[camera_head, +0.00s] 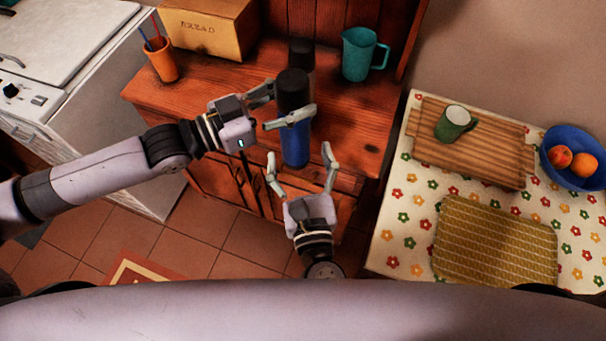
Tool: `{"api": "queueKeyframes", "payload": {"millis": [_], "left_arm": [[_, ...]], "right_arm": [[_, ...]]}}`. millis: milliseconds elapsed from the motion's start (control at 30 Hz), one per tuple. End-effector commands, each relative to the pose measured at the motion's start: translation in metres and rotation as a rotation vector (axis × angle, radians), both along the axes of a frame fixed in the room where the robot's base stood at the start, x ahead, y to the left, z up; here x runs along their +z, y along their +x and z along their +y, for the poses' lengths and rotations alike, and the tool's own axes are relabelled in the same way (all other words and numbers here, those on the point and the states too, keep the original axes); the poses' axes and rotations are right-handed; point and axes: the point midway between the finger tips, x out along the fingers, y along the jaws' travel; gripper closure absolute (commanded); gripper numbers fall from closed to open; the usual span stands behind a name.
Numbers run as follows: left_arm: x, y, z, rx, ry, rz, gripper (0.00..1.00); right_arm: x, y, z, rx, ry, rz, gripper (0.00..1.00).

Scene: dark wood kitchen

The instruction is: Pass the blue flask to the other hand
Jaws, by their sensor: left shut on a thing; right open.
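The blue flask (295,146) has a black top and is upright in the head view, in front of the wooden cabinet. My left gripper (290,106) comes from the left and is shut on the flask around its upper part, just below the black top. My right gripper (300,168) is below it in the picture. Its two fingers are spread open, one on each side of the flask's lower end. I cannot tell whether they touch the flask.
The cabinet top (215,85) bears a bread box (207,30), an orange cup (161,60), a dark container (301,52) and a teal pitcher (358,55). At right, a flowered table (405,222) holds a board (485,152), green mug (453,125), woven mat (495,243) and fruit bowl (588,139).

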Motion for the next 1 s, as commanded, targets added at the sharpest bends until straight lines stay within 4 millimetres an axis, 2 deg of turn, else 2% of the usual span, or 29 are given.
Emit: {"api": "queueKeyframes", "payload": {"millis": [33, 200, 400, 800, 1000], "left_arm": [[0.002, 0.0, 0.0, -0.001, -0.004, -0.004, 1.0], [0.002, 0.0, 0.0, -0.001, -0.004, -0.004, 1.0], [0.002, 0.0, 0.0, -0.001, -0.003, -0.004, 1.0], [0.002, 0.0, 0.0, -0.001, -0.003, -0.004, 1.0], [0.002, 0.0, 0.0, -0.001, -0.004, -0.004, 1.0]], "right_arm": [[0.002, 0.011, 0.002, -0.002, 0.002, -0.005, 0.26], [0.002, 0.042, 0.007, -0.001, 0.001, -0.004, 0.26], [0.001, 0.064, 0.01, 0.001, -0.002, -0.002, 0.26], [0.0, 0.071, 0.011, 0.001, -0.003, 0.0, 0.26], [0.0, 0.071, 0.011, 0.001, -0.003, 0.0, 0.39]]}}
